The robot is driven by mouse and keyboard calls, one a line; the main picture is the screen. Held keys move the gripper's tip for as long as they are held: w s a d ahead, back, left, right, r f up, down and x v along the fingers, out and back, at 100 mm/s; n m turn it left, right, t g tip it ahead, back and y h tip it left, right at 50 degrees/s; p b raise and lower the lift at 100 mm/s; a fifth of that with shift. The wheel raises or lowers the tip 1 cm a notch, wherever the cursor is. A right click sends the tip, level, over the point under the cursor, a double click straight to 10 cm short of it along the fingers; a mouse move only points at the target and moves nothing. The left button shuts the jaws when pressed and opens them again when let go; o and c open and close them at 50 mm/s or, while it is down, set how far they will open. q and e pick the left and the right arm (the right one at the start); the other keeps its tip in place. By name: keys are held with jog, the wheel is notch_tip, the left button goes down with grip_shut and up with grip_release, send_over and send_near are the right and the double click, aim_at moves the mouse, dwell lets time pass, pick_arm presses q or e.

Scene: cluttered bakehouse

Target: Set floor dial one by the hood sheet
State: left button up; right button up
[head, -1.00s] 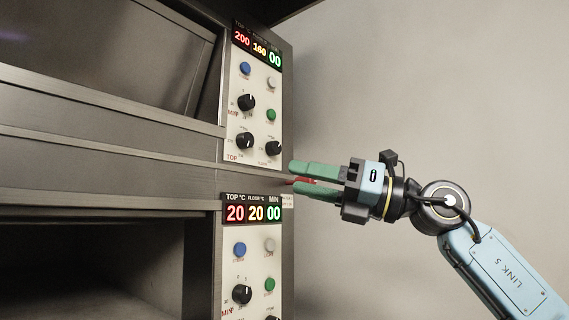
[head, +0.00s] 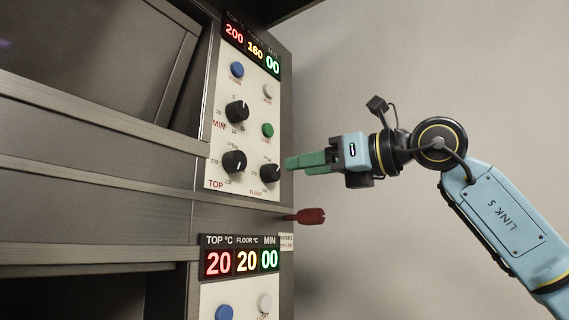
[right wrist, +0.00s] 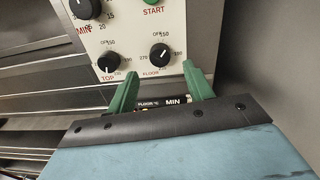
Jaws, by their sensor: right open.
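The upper oven panel (head: 212,150) has a black floor dial (head: 271,173) at its lower right, above a red FLOOR label. The same dial shows in the right wrist view (right wrist: 160,55), its white mark pointing up and right. The upper display (head: 252,46) reads 200, 160 and 00. My right gripper (head: 288,163) is open and empty, its green fingertips close to the dial's right. In the right wrist view the fingertips (right wrist: 162,70) are spread on either side below the dial; contact is not clear. The hood sheet and my left gripper are not in view.
The black top dial (head: 234,162) sits left of the floor dial, and the timer dial (head: 237,111) is above. A red handle (head: 312,216) sticks out below the gripper. The lower display (head: 240,262) reads 20, 20 and 00. Free room lies right, before the wall.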

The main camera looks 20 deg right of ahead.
aim_at(276, 171)
jog(key=p+x, duration=0.1)
jog(key=x, duration=0.3)
jog(key=shift+s+r, duration=0.1)
jog(key=shift+r, duration=0.05)
jog(key=shift+w+a, duration=0.35)
jog(key=shift+w, duration=0.15)
jog(key=shift+c, duration=0.9)
jog(key=c, duration=0.8)
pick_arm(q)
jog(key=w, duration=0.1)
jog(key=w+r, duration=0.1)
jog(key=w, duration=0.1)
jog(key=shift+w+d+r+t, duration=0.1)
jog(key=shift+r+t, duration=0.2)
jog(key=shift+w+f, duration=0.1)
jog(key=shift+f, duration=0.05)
